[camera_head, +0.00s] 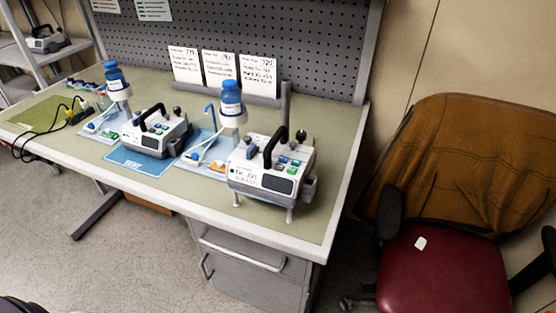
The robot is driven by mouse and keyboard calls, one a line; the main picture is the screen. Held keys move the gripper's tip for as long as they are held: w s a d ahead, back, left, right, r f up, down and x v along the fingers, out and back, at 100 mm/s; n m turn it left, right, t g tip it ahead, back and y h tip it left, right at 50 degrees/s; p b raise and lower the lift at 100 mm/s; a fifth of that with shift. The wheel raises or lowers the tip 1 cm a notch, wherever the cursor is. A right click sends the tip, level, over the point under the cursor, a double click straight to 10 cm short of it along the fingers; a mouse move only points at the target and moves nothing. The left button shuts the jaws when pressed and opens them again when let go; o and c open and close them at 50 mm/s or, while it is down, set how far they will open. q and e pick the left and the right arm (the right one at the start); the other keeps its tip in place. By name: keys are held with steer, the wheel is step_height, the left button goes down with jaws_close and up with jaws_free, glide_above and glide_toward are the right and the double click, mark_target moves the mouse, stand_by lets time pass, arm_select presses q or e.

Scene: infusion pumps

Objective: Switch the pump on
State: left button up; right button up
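One infusion pump (271,167) stands at the right front of the workbench. It is white and grey with a black carry handle, coloured buttons, a dark screen and a handwritten label on its front. A second similar pump (156,132) stands further left on a blue mat (126,158). Both screens look dark, and the small print on the buttons is too small to read. Neither of my grippers shows in this view.
Blue-capped bottles (231,102) stand beside the pumps on the bench (320,130). Written cards (221,68) lean at the back. Black cables (40,145) lie at the left. A red chair (440,265) with a brown jacket (460,150) stands right of the bench.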

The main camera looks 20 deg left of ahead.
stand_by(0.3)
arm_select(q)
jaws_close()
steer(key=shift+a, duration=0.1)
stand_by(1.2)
